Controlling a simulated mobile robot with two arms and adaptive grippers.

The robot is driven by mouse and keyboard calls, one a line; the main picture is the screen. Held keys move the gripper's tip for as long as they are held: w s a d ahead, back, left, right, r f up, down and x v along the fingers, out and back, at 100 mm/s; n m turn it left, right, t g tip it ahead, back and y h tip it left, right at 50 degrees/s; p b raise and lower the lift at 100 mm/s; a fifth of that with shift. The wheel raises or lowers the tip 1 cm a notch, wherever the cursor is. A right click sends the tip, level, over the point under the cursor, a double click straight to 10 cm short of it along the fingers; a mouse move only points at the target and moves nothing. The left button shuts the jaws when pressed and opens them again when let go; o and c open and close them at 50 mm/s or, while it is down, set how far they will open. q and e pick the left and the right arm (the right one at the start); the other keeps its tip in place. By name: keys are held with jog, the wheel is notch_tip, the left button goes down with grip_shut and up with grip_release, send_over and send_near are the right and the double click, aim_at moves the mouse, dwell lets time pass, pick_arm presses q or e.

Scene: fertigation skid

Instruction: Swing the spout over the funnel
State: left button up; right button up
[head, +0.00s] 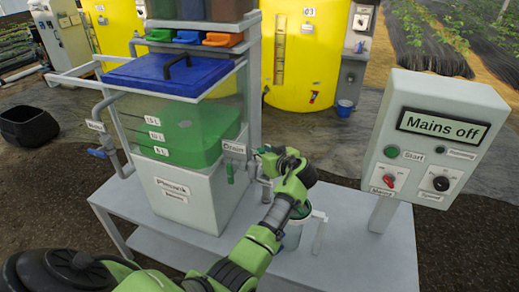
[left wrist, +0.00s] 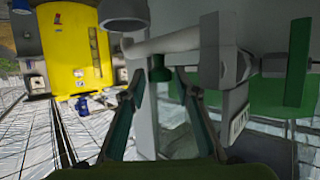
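The drain outlet's spout is a pale grey pipe that runs across the upper middle of the left wrist view (left wrist: 180,40). A short dark green knob (left wrist: 160,72) hangs below it. My left gripper (left wrist: 158,76) is open, its fingertips on either side of the knob with a visible gap. In the head view my left gripper (head: 263,161) is beside the drain outlet, partly hidden by its own wrist. A white cup-like vessel (head: 292,236) stands below my wrist on the bench. My right gripper is out of view.
The white bench (head: 345,265) carries the tank with green liquid (head: 190,135) and its blue lid (head: 170,75). A green drain handle (head: 230,174) is close left of my gripper. The control panel (head: 432,135) reading "Mains off" stands at right. Bench front right is clear.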

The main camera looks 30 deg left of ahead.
pick_arm(q)
jog(key=shift+d, duration=0.1)
grip_shut()
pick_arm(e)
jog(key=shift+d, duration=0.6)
pick_arm(q)
jog(key=shift+r, duration=0.1)
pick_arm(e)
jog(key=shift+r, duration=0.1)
